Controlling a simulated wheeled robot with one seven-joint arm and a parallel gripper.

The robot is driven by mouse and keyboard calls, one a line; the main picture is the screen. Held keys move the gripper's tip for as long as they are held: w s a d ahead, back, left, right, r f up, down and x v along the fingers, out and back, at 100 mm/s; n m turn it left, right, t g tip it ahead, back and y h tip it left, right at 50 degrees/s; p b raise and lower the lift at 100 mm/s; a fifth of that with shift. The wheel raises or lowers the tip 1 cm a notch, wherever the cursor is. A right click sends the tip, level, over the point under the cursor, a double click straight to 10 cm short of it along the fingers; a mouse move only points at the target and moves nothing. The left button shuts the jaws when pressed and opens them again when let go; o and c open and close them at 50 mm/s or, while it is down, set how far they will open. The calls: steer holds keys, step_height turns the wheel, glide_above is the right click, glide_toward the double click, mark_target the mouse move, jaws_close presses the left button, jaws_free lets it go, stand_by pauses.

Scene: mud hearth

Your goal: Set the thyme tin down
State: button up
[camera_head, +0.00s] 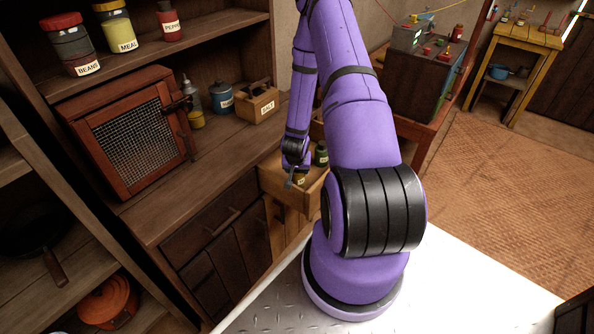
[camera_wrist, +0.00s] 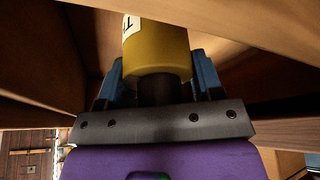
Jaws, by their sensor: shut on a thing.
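The thyme tin is a yellow cylinder (camera_wrist: 158,48) with a white label, only partly readable, at the top centre of the wrist view. My gripper (camera_wrist: 158,78) is shut on it, with a blue finger on either side. In the head view my gripper (camera_head: 293,170) is low, over an open wooden drawer (camera_head: 279,184), and a small yellowish bit of the tin (camera_head: 300,180) shows beside it. I cannot tell whether the tin touches the drawer floor.
A dark green jar (camera_head: 321,155) stands close to the right of my gripper. Wooden boards surround the tin in the wrist view. On the counter above are a salt box (camera_head: 257,104), a blue tin (camera_head: 221,98) and a mesh-door cabinet (camera_head: 128,138).

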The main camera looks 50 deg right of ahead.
steer(key=shift+f, duration=0.55)
steer(key=shift+f, duration=0.1)
steer(key=o, duration=1)
